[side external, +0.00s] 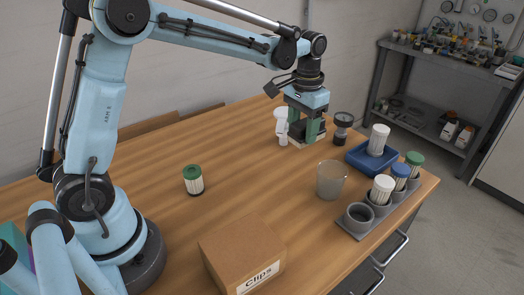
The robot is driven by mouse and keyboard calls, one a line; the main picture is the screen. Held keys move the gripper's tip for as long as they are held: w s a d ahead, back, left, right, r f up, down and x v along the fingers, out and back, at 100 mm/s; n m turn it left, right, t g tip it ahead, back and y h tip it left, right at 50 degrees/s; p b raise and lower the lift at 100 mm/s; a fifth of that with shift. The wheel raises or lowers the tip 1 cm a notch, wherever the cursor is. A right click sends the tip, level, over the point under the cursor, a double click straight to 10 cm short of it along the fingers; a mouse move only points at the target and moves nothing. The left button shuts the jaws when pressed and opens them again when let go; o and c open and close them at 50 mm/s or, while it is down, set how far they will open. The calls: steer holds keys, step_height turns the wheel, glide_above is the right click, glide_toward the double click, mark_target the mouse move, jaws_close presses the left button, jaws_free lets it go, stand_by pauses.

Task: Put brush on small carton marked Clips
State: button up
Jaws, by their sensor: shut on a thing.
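The brown carton marked Clips (232,245) stands closed at the front of the wooden table, with its white label facing the front right. My gripper (302,137) is at the far side of the table, pointing down, with green fingers. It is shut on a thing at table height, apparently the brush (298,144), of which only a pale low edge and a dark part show. The fingers hide most of it. I cannot tell whether it touches the table. The carton is well apart from my gripper, toward the front left.
A white object (282,121) stands close left of my gripper; a dark-topped piece (342,127) stands right. A green-capped filter (193,179), a clear cup (331,179), a blue tray (360,159) and a grey holder with filters (359,217) stand around. The table's middle is mostly clear.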

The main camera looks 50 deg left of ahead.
steer(key=s+d+r+m, duration=0.4)
steer(key=s+d, duration=0.2)
step_height(320, 180, up, 2)
steer(key=m, duration=1.4)
glide_above(236, 238)
steer(key=shift+f, duration=3.7)
steer(key=shift+f, duration=0.1)
steer(key=o, duration=1.1)
steer(key=shift+c, duration=0.2)
